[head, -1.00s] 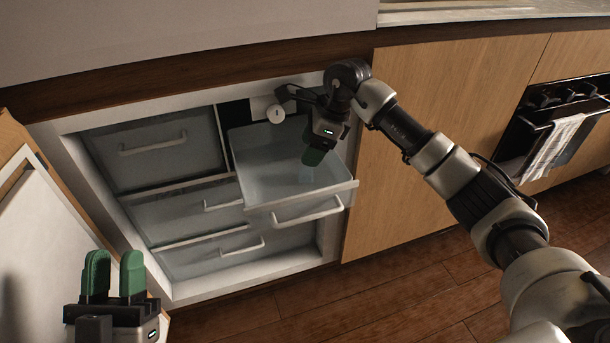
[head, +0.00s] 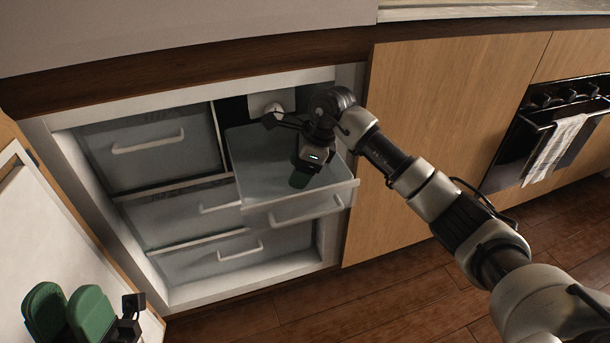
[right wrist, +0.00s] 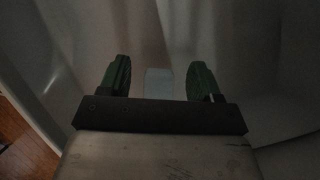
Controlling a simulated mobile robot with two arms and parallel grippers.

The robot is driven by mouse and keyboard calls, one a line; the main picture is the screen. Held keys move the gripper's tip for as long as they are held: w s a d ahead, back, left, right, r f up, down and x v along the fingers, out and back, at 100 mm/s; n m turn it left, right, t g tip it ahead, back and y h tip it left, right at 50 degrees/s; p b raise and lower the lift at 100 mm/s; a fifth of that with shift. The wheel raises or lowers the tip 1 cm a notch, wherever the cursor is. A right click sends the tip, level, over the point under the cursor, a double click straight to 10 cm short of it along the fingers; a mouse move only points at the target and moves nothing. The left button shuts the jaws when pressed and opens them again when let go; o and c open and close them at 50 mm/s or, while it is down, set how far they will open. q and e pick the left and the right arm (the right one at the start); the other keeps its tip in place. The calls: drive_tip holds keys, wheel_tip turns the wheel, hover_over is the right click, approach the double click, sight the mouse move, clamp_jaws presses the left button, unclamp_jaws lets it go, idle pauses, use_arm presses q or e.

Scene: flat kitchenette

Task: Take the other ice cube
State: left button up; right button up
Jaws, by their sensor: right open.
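A pale, translucent ice cube (right wrist: 158,82) lies in the pulled-out freezer drawer (head: 298,208). In the right wrist view it sits between the two green fingers of my right gripper (right wrist: 160,66), with a gap to each finger. My right gripper (head: 300,178) is open and reaches down into the drawer. In the head view the cube is hidden behind this gripper. My left gripper (head: 67,296) is at the lower left of the head view, its green fingers apart and nothing visible between them.
Closed drawers (head: 148,160) lie left of and below the open one. The freezer door (head: 35,215) stands open on the left. An oven with a towel (head: 555,148) is at the right.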

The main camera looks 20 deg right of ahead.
drive_tip(key=c, duration=1)
drive_tip(key=shift+r, duration=0.1)
